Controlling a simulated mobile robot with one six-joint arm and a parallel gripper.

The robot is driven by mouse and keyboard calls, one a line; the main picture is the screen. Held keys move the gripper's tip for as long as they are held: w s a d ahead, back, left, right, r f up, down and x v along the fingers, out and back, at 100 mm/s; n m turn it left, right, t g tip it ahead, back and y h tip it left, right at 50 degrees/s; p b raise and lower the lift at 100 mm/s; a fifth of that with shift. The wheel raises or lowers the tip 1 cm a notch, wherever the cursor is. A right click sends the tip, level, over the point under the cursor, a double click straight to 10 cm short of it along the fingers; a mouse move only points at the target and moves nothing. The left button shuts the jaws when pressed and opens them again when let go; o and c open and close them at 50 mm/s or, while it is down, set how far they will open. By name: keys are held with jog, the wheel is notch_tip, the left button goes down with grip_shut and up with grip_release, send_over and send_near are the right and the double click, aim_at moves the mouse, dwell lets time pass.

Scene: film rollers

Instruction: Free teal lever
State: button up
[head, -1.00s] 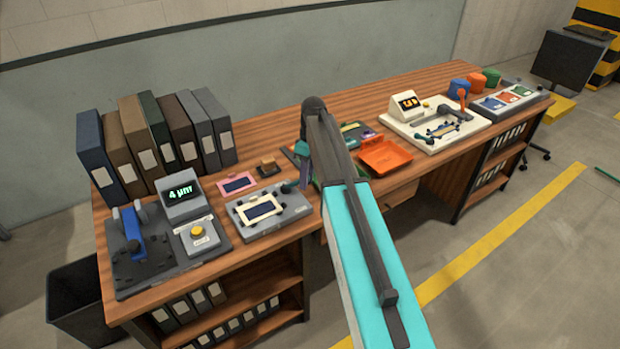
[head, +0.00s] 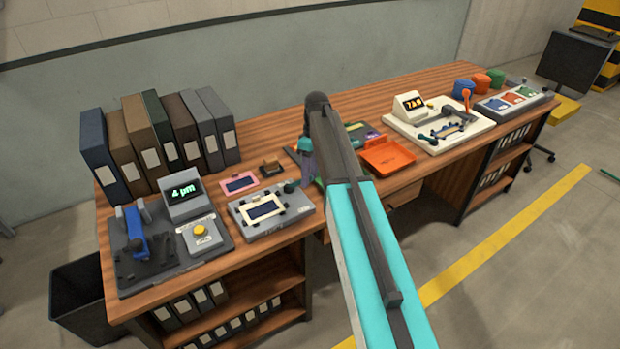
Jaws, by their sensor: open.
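A grey fixture (head: 242,226) on the bench holds a cream frame (head: 250,217) around a dark blue panel, with black clips around it. A dark teal knob (head: 291,187), which looks like the lever's end, stands at the fixture's back right corner. The rest of the lever is too small to make out. My gripper (head: 306,180) points down just right of the knob. It is open and looks empty, but its fingertips are small and partly hidden. I cannot tell whether it touches the knob.
A pink frame (head: 228,190) and a small brown block (head: 271,164) lie behind the fixture. A display station (head: 186,193) with a blue lever stands left. An orange tray (head: 388,156) and a white station (head: 470,138) stand right. Binders (head: 128,157) line the back left.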

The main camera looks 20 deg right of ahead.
notch_tip(320, 180, up, 12)
jog(key=w+d+b, duration=0.1)
jog(key=b, duration=0.1)
jog(key=shift+w+d, duration=0.3)
jog(key=shift+w, duration=0.1)
dwell(0.5)
